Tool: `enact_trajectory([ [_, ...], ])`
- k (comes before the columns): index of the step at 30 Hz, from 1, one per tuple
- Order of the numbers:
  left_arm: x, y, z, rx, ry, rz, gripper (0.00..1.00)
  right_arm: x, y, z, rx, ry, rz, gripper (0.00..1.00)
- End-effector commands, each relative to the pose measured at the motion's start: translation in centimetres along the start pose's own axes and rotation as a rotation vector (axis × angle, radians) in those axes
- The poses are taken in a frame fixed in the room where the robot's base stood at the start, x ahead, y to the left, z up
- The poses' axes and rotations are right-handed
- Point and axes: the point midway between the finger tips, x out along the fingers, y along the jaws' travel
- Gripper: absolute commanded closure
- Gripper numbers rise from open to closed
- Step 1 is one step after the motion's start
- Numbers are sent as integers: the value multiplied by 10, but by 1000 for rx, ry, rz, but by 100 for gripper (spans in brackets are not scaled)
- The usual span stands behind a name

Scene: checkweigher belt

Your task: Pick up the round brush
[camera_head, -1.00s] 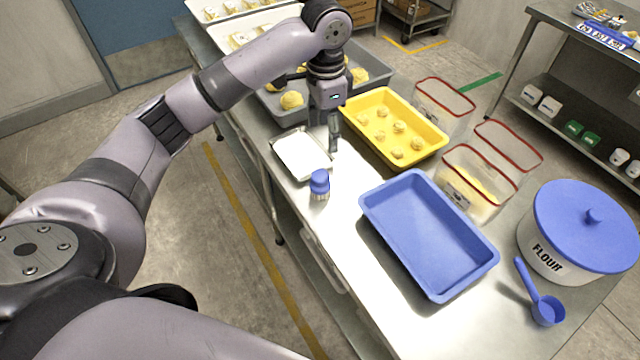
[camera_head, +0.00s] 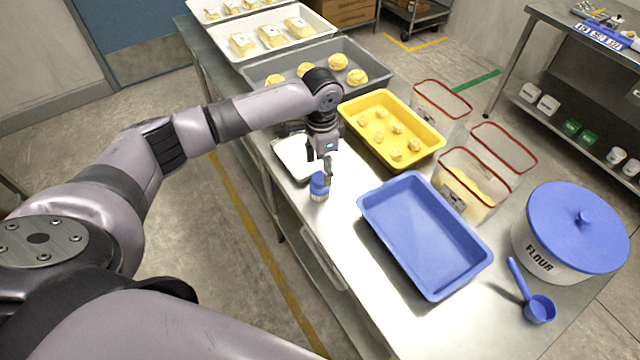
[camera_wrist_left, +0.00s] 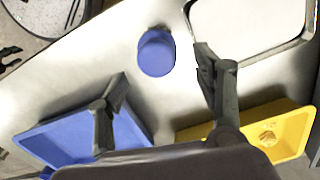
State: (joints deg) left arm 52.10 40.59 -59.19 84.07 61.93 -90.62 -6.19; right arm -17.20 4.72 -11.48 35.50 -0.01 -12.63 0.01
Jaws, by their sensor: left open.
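The round brush (camera_head: 319,188) has a blue top and a pale lower part, and stands on the steel table in front of the white scale plate. In the left wrist view its round blue top (camera_wrist_left: 156,53) shows from above, beyond and between the fingertips. My left gripper (camera_head: 327,172) points down just above and behind the brush in the head view, partly covering it. In the left wrist view the left gripper (camera_wrist_left: 160,92) has its two fingers wide apart with nothing between them. My right gripper is not in view.
A white tray or plate (camera_head: 290,152) lies just behind the brush. A blue tray (camera_head: 425,235) and a yellow tray with dough pieces (camera_head: 427,144) stand to the right. A flour tub (camera_head: 572,225) and blue scoop (camera_head: 537,306) are farther right. Bare table surrounds the brush's front.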

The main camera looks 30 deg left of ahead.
Motion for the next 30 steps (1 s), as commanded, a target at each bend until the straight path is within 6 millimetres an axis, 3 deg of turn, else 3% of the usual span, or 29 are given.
enact_trajectory([
  [4, 20, 4, 4, -1, -6, 2, 39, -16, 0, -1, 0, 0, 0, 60],
  [9, 40, 3, 3, 0, -3, 1, 39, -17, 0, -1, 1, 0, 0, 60],
  [17, 44, 3, 3, 1, -2, 0, 39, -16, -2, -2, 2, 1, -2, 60],
  [30, 43, 3, 3, 0, -2, 0, 68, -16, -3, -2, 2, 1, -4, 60],
])
